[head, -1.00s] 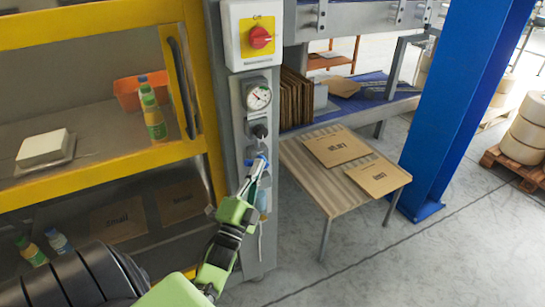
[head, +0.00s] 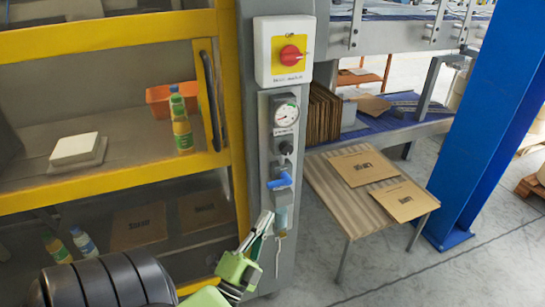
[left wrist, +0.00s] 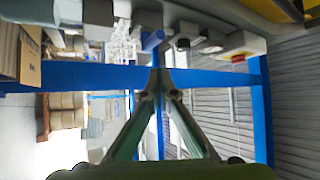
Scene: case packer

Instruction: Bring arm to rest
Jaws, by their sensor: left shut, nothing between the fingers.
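My left gripper (head: 265,218) is shut and empty in the head view. It is in front of the grey control column (head: 258,150), below the blue valve handle (head: 280,181) and apart from it. Its green arm comes in from the bottom. In the left wrist view the two fingers (left wrist: 160,75) meet at their tips with nothing between them, and the blue handle (left wrist: 152,40) shows beyond them. My right gripper is not in view.
A yellow-framed cabinet (head: 120,180) stands left, holding an orange bin and bottles. A small table (head: 335,200) with flat cartons and a blue post (head: 475,120) stand right.

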